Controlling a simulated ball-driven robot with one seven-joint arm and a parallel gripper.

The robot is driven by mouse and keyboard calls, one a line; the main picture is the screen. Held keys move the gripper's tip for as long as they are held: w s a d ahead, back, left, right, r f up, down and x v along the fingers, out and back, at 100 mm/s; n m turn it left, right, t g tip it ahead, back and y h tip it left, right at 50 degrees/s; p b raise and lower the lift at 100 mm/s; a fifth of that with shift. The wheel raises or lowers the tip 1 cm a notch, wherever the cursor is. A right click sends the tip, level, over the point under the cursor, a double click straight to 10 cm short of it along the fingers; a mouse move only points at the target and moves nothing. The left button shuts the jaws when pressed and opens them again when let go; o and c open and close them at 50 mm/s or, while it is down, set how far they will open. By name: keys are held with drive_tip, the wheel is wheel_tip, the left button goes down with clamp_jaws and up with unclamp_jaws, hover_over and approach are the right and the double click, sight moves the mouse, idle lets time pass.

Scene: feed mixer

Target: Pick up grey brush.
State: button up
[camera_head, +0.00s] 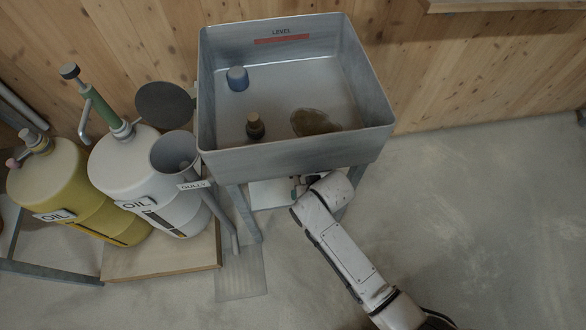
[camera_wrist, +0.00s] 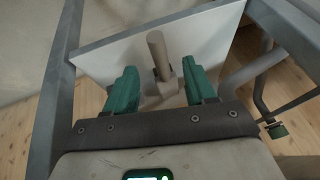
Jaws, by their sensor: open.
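The grey brush (camera_wrist: 158,52) shows in the wrist view, its round handle pointing up the picture and its wider end lower down. It is against a white panel (camera_wrist: 205,38) inside a metal frame. My gripper (camera_wrist: 160,75) is open, with one green finger on each side of the brush's wider end. I cannot tell whether either finger touches it. In the head view my gripper (camera_head: 302,187) is mostly hidden beneath the front of the metal tray, and I cannot make out the brush there.
Oil drums (camera_head: 140,175) and a gully pipe (camera_head: 205,190) stand left. The floor at right is clear.

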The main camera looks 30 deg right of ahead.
sight(296, 179)
drive_tip(key=b+x, duration=0.1)
drive_tip(key=x, duration=0.4)
drive_tip(key=shift+s+f, duration=0.1)
drive_tip(key=shift+s, duration=0.1)
clamp_jaws()
idle(0.3)
